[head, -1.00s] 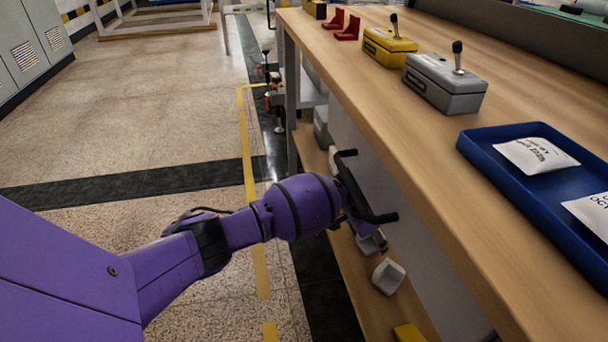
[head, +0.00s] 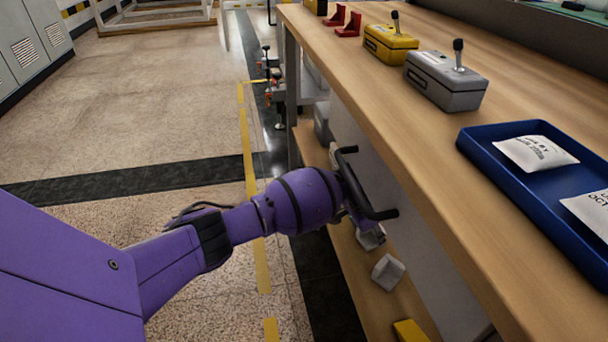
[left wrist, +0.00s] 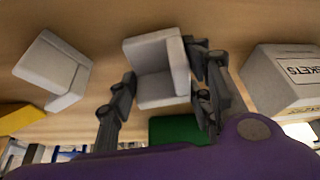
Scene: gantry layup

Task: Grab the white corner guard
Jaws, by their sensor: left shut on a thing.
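My left gripper (left wrist: 163,68) reaches in over the lower shelf under the bench. Its fingers are shut on a white corner guard (left wrist: 150,88), an L-shaped block with two walls, with one finger on each side of it. In the head view the held guard (head: 371,238) shows only in part, below my wrist, and the fingers are mostly hidden. I cannot tell whether it still touches the shelf. A second white corner guard (left wrist: 50,72) lies loose beside it; it also shows in the head view (head: 388,272). My right gripper is not in view.
The lower shelf (head: 362,290) also holds a yellow item (head: 409,331), a green item (left wrist: 180,130) and a lettered white box (left wrist: 285,80). The bench top (head: 400,120) overhangs them. On it are a blue tray (head: 470,146) with white packets, a grey joystick box (head: 445,82) and a yellow one (head: 389,45).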

